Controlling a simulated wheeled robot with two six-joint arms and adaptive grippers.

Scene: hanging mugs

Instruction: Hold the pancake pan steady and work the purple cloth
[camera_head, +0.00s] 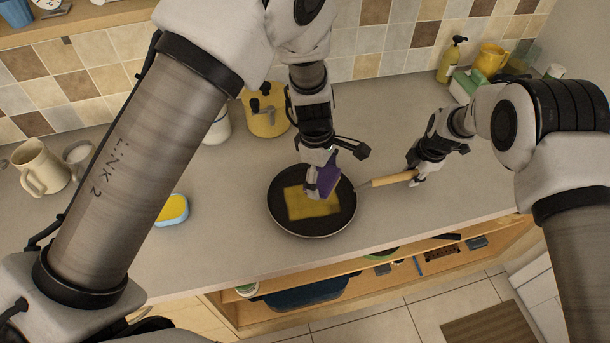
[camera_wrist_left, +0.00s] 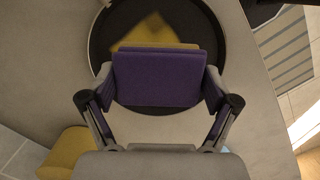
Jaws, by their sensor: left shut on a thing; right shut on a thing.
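The dark round pan (camera_head: 312,228) sits on the counter with its wooden handle (camera_head: 390,179) pointing right. My right gripper (camera_head: 417,177) is shut on the handle near its end. A yellow patch (camera_head: 310,207) covers the middle of the pan's inside; I cannot tell whether it is food or a stain. My left gripper (camera_head: 318,190) is over the pan, shut on the purple cloth (camera_head: 327,180). In the left wrist view the folded purple cloth (camera_wrist_left: 158,78) fills the space between the fingers and hides part of the pan (camera_wrist_left: 103,30). I cannot tell whether the cloth touches the pan.
A yellow and blue sponge (camera_head: 173,209) lies left of the pan. A cream pitcher (camera_head: 40,168) stands at far left, a yellow canister (camera_head: 264,116) behind the pan. A soap bottle (camera_head: 452,60) and yellow mug (camera_head: 490,59) stand at back right. The counter's front edge is close below the pan.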

